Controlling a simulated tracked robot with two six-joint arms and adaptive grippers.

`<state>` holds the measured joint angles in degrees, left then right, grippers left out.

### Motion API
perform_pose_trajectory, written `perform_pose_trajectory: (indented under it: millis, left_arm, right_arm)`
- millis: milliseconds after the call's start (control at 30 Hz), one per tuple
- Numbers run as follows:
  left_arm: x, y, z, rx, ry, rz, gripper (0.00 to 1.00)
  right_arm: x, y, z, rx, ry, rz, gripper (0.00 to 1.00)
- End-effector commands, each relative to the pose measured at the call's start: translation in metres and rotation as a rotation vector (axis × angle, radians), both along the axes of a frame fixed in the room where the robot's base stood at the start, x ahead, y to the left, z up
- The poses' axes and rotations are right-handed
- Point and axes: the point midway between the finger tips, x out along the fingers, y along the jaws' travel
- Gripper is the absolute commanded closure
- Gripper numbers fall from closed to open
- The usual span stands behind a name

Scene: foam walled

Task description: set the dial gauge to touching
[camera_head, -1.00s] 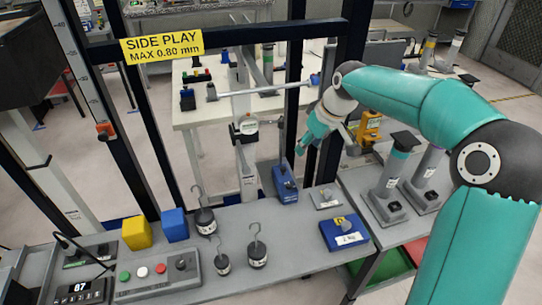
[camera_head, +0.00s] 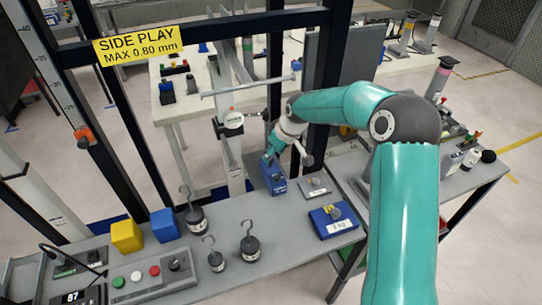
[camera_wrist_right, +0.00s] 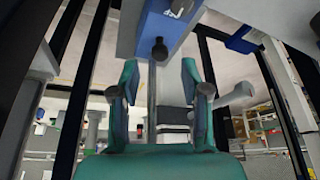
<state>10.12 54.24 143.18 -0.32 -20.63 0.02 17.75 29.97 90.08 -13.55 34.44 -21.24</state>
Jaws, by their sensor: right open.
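The dial gauge (camera_head: 233,120) has a small round white face. It hangs by the upright beam, below a horizontal grey rod, left of my right arm in the head view. A blue block-shaped base (camera_head: 275,185) stands on the bench just below and right of it. My right gripper (camera_head: 270,156) is at the top of this blue base. In the right wrist view the gripper's fingers (camera_wrist_right: 160,80) are apart, with a thin grey post (camera_wrist_right: 152,105) showing between them. The blue base (camera_wrist_right: 168,30) with a dark round knob (camera_wrist_right: 160,48) lies beyond the fingertips. I cannot tell whether they touch it. My left gripper is not in view.
Hooked weights (camera_head: 250,245), a yellow block (camera_head: 126,235), a blue block (camera_head: 164,225) and a button panel (camera_head: 148,279) occupy the front-left bench. A blue box with a white label (camera_head: 335,222) stands right of them. Dark frame posts (camera_head: 317,90) rise near my arm.

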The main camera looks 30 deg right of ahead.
Motion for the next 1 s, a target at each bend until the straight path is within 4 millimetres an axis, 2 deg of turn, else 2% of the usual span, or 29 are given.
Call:
perform_pose_trajectory:
  millis: [100,233,600,900,1000]
  left_arm:
    - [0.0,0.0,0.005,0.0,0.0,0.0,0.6]
    - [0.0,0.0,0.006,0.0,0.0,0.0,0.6]
    - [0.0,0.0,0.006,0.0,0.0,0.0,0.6]
    - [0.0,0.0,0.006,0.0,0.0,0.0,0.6]
    - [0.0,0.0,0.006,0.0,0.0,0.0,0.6]
  right_arm:
    - [0.007,0.001,-0.017,0.0,0.003,0.0,0.54]
    - [0.011,0.002,-0.027,-0.001,0.001,0.001,0.54]
    - [0.014,0.002,-0.032,-0.002,-0.001,0.001,0.54]
    - [0.014,0.002,-0.032,-0.002,-0.001,0.001,1.0]
    - [0.013,0.002,-0.032,-0.002,-0.001,0.001,1.0]
